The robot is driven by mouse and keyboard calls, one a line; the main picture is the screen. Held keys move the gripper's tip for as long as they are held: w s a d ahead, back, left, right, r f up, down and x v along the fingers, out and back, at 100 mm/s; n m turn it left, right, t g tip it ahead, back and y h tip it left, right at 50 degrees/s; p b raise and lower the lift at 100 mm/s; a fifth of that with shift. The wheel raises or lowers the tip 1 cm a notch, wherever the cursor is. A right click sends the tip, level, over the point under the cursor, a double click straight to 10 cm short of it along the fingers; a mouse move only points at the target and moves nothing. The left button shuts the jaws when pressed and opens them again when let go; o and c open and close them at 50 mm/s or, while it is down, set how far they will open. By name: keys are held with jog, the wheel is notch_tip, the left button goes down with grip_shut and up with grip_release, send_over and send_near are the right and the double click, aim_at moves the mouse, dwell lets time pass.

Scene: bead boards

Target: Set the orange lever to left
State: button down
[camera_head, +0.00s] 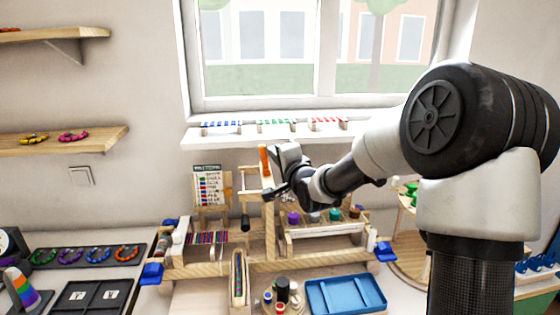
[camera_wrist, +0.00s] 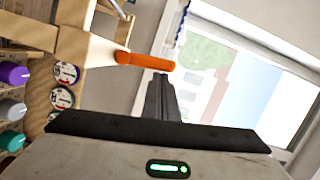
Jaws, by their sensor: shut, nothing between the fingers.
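The orange lever (camera_head: 264,160) stands roughly upright on the wooden post at the middle of the bead bench. In the wrist view the lever (camera_wrist: 143,60) reaches from the wooden frame across the tips of my fingers. My gripper (camera_wrist: 162,80) is shut with nothing between its fingers. Its fingertips are very close to the lever's free end; I cannot tell whether they touch it. In the head view my gripper's hand (camera_head: 288,163) is just to the right of the lever, and its fingertips are hard to make out.
A blue tray (camera_head: 346,293) lies in front. Bead racks (camera_head: 277,125) stand on the window sill behind. Wooden uprights crowd the lever.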

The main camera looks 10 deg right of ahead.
aim_at(261, 151)
jog(key=a+n+b, duration=0.2)
jog(key=n, duration=0.1)
jog(key=shift+a+n+g+h, duration=0.2)
jog(key=shift+n+g+h, duration=0.1)
jog(key=shift+h, duration=0.1)
jog(key=shift+a+b, duration=0.2)
jog(key=shift+b, duration=0.35)
jog(key=shift+a+r, duration=0.15)
jog(key=shift+a, duration=0.05)
jog(key=shift+r, duration=0.1)
